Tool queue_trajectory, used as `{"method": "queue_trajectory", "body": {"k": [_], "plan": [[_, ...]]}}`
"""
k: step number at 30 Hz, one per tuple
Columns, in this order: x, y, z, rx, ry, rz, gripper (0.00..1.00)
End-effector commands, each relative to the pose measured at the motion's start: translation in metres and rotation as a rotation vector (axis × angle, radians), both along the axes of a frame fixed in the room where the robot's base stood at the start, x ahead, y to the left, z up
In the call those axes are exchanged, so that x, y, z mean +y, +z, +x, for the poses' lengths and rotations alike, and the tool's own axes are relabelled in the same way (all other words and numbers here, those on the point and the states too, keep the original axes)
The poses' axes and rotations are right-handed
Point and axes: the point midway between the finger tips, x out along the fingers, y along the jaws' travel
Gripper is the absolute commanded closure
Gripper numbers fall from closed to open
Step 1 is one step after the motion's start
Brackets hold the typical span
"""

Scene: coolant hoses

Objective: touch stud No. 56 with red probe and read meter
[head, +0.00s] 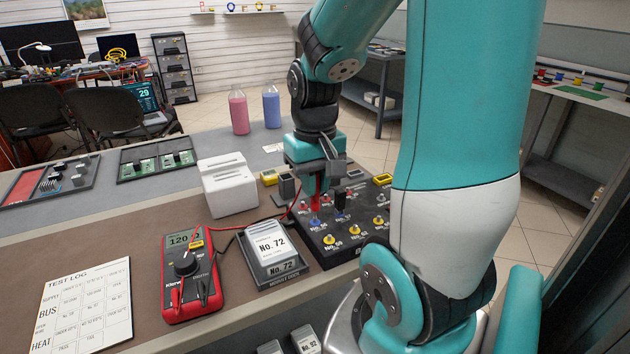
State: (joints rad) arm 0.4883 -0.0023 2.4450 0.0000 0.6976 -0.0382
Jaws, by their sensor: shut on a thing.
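My gripper (318,183) is shut on the red probe (316,201), which points down over the dark stud board (318,262). The board carries red, blue and yellow studs with small number labels. I cannot tell which is No. 56. The probe tip is close to the back studs, and I cannot tell whether it touches one. A black probe (340,202) seems to stand upright on the board just right of it. The red meter (190,282) lies on the bench at left. Its display (184,238) seems to read 120 Ω. My arm hides the board's right part.
A grey module dock (281,276) with a No. 72 card stands between meter and board. A white box (228,184) stands behind it. A test log sheet (88,306) lies at left. Pink (239,112) and blue (271,107) bottles stand at the back. A red lead runs from meter to probe.

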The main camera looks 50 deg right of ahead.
Motion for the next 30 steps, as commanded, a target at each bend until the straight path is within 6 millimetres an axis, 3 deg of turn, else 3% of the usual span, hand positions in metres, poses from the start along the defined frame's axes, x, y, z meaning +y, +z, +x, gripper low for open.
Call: {"method": "queue_trajectory", "body": {"k": [12, 30], "plan": [[0.001, 0.001, -0.001, 0.005, 0.000, 0.002, 1.00], [0.000, 0.051, 0.000, 0.001, 0.000, 0.000, 1.00]]}}
